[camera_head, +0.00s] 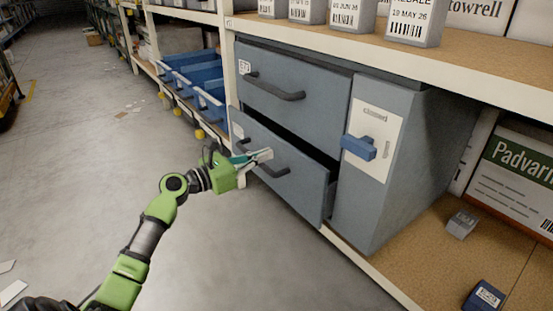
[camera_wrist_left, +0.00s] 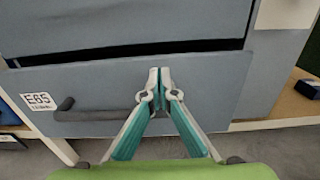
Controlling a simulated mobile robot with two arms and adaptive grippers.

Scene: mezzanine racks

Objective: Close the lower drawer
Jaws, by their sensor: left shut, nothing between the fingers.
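The lower drawer (camera_head: 300,185) of the grey cabinet stands partly open, with a dark gap above its front. It also shows in the left wrist view (camera_wrist_left: 221,85), with a label "E65" and a dark bar handle (camera_wrist_left: 85,115). My left gripper (camera_head: 268,154) is shut and empty, its fingertips at the lower drawer's front near the handle. In the left wrist view the closed fingertips (camera_wrist_left: 159,72) overlap the drawer front near its top edge; I cannot tell whether they touch. The upper drawer (camera_head: 300,95) is shut. My right gripper is not in view.
A blue latch (camera_head: 358,147) sticks out from the panel right of the drawers. Blue bins (camera_head: 195,75) line the shelf at the left. Small boxes (camera_head: 461,224) lie on the lower shelf at right. The floor (camera_head: 90,150) at left is mostly clear.

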